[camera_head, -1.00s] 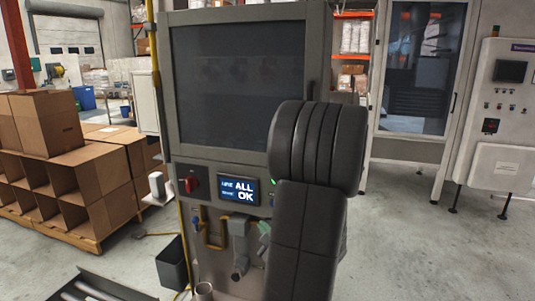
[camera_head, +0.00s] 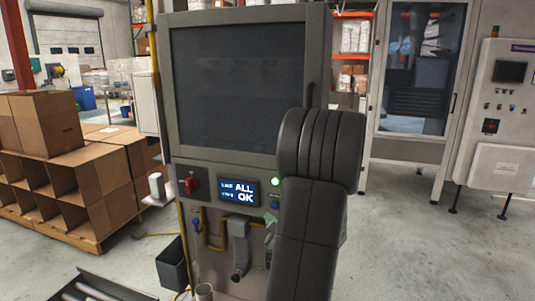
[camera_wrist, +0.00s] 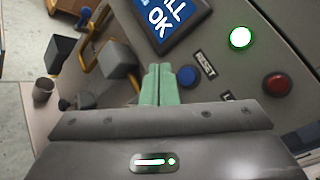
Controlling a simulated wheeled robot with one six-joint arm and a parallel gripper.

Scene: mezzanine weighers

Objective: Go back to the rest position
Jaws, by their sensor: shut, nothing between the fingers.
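My gripper (camera_wrist: 158,84) shows in the wrist view as two green fingers pressed together, with nothing between them. It is in front of the grey control panel of the machine (camera_head: 225,170), apart from or near the surface; the gap cannot be judged. Beside the fingertips is a blue button (camera_wrist: 187,76) labelled RESET. A lit green button (camera_wrist: 240,38) and a red button (camera_wrist: 277,85) are to its right. The screen (camera_head: 238,191) reads ALL OK. In the head view my dark arm covers the panel's right part, and a green fingertip (camera_head: 270,232) shows at its left edge.
A red rotary switch (camera_head: 192,185) sits left of the screen. Below are yellow pipes and a grey fitting (camera_head: 239,245). A dark bin (camera_head: 173,264) and a roller conveyor (camera_head: 95,290) stand at lower left. Cardboard boxes (camera_head: 70,170) are at left. Open floor (camera_head: 415,235) lies to the right.

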